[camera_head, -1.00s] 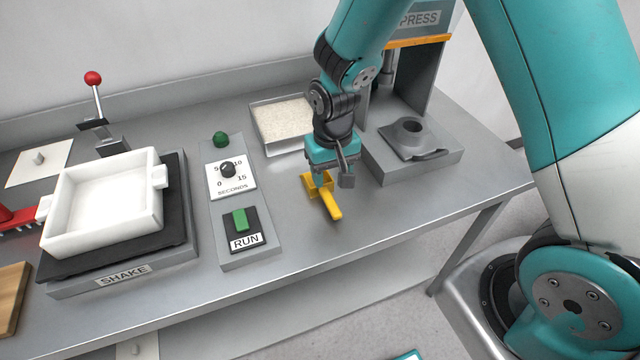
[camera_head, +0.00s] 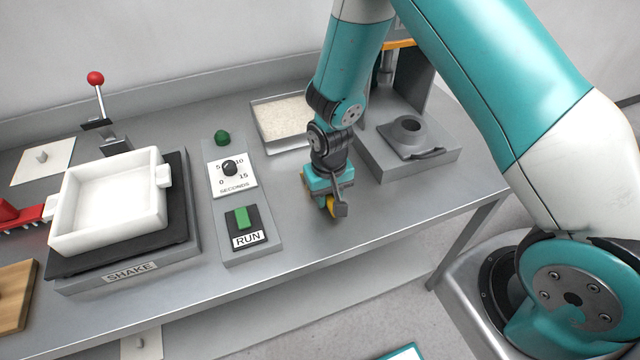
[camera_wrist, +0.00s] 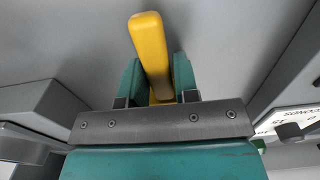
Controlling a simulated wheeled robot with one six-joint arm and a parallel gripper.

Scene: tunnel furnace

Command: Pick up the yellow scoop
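The yellow scoop lies on the grey bench. In the wrist view the yellow handle (camera_wrist: 150,48) rises between the two teal fingers of my gripper (camera_wrist: 158,80). The fingers lie close on both sides of the handle. Whether they press on it cannot be made out. The scoop's bowl is mostly hidden.
A tray of pale grains (camera_head: 283,120) stands just behind my gripper. The press base (camera_head: 405,155) is close on the right. The panel with the dial and RUN switch (camera_head: 240,225) is on the left, with the white tray (camera_head: 110,205) beyond it. Bare bench lies in front.

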